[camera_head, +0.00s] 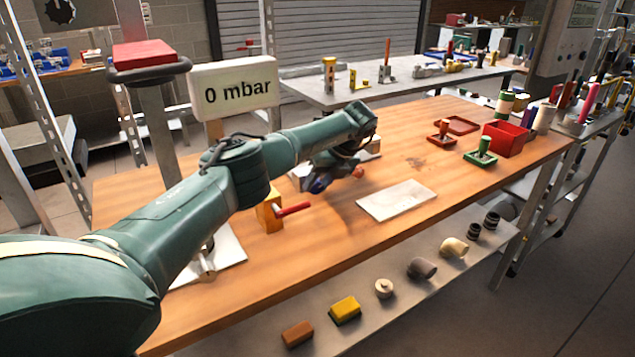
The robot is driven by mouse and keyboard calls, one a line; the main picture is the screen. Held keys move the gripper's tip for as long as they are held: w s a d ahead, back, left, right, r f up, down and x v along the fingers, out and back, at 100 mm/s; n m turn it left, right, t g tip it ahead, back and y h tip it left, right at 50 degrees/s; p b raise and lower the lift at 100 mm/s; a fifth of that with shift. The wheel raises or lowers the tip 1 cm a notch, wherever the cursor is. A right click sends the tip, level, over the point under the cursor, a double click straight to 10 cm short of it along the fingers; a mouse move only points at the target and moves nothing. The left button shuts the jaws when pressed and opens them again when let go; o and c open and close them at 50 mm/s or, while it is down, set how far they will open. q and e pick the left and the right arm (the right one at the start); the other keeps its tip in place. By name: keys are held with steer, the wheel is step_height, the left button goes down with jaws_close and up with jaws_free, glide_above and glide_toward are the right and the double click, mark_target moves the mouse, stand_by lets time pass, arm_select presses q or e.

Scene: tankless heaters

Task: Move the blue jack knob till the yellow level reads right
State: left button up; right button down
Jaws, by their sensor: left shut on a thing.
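My left arm reaches from the lower left across the workbench, and its dark gripper (332,180) points down near the bench middle. It is shut on a blue piece (318,184), which looks like the jack knob; the fingers and arm hide most of it. The jack itself is mostly hidden, with a pale block (299,178) showing beside the gripper. I cannot make out the yellow level or its reading. My right gripper is not in view.
A yellow-orange block (268,212) with a red handle stands close left of the gripper. A white plate (397,200) lies to its right. A "0 mbar" sign (235,88) stands behind the arm.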

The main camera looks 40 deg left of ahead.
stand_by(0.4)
arm_select(q)
steer(key=o, duration=1)
steer(key=shift+c, duration=0.2)
steer(key=v, duration=1.3)
steer(key=shift+d, duration=0.15)
steer(key=shift+w, duration=0.15)
